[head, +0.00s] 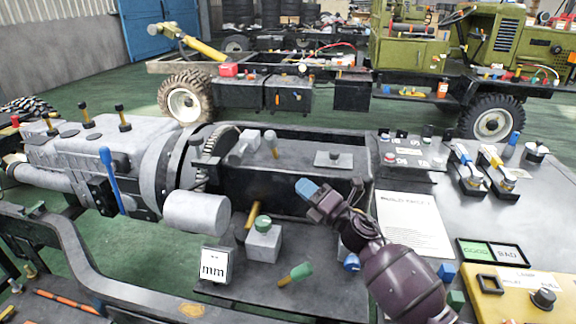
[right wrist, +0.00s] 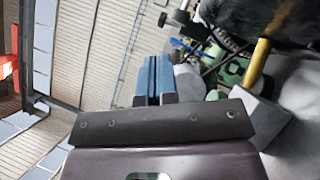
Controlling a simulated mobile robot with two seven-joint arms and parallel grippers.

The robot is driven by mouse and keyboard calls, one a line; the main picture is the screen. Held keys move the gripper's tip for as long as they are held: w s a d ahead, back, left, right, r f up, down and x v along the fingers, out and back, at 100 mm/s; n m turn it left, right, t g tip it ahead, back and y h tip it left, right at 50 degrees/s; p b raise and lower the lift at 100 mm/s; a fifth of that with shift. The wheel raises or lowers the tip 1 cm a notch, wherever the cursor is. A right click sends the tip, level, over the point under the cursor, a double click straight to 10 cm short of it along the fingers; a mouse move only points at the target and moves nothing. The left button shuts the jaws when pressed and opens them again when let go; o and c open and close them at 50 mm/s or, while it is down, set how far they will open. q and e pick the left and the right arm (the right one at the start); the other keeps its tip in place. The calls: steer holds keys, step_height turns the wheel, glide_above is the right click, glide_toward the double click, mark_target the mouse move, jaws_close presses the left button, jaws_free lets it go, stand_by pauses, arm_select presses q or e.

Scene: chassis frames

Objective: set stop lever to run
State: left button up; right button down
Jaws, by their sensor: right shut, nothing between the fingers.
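My right gripper (head: 308,190) has blue fingertips and points up and left over the open bay of the chassis. Its fingers (right wrist: 152,80) are shut together with nothing between them. No lever has a label that I can read as stop or run. A blue-handled lever (head: 110,178) stands upright on the grey engine, well to the left of my gripper. A yellow lever (head: 253,214) leans beside a grey box (head: 264,242) with a green knob, below and left of my gripper. A yellow bar (right wrist: 258,62) shows right of the fingers in the wrist view. My left gripper is not in view.
A grey cylinder (head: 196,212) and a sign reading "mm" (head: 214,265) stand left of the box. A green-tipped handle (head: 299,272) lies in front. A printed sheet (head: 412,224) and a grey bench (head: 535,205) are right. A green truck (head: 410,50) stands behind.

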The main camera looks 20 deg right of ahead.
mark_target(273, 145)
steer(key=d+r+x, duration=0.1)
steer(key=d+x, duration=0.1)
steer(key=x, duration=1)
steer(key=shift+w+r+b, duration=0.2)
steer(key=shift+w+b, duration=0.1)
steer(key=shift+w, duration=0.3)
steer(key=shift+d, duration=0.1)
steer(key=shift+r, duration=0.1)
